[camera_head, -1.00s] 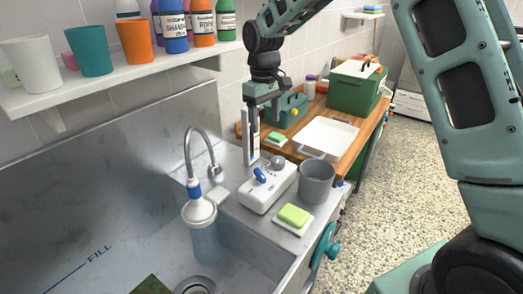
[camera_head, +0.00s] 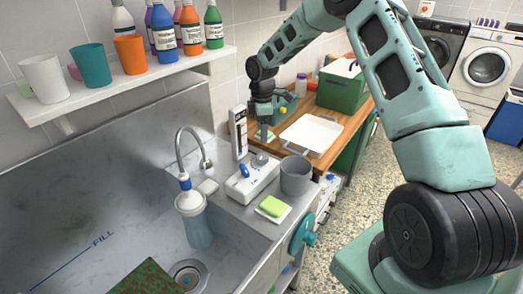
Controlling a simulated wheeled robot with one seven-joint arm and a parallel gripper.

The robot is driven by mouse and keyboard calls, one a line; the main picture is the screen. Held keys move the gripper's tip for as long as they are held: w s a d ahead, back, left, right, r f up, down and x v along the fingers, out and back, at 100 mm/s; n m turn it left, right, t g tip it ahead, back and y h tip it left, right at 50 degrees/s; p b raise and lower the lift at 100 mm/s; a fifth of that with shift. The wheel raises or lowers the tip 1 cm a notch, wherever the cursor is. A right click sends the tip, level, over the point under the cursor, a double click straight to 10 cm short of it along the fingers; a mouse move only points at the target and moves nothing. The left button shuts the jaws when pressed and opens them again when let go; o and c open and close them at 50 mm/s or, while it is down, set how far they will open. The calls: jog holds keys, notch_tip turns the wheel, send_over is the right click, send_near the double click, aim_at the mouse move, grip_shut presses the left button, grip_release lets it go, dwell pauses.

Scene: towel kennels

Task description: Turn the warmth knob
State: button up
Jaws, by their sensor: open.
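A white control box (camera_head: 240,187) stands on the sink's ledge. It carries a blue lever-like knob (camera_head: 245,171) and a round grey knob (camera_head: 261,158) at its far end. No readable label shows which one is the warmth knob. My gripper (camera_head: 264,136) points down just above the grey knob, with a small gap in the picture. It is open and empty, and its fingers look small and dark from here. A white upright gauge (camera_head: 240,133) stands behind the box, left of my gripper.
A grey cup (camera_head: 296,176) and a green sponge on a dish (camera_head: 272,206) stand close right of the box. A white tray (camera_head: 312,133) and green box (camera_head: 343,92) are behind. A teal wheel (camera_head: 303,234) juts from the front.

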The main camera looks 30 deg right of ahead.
aim_at(262, 156)
notch_tip(262, 156, down, 11)
jog(key=p, duration=0.3)
jog(key=shift+r, duration=0.15)
jog(key=c, duration=1)
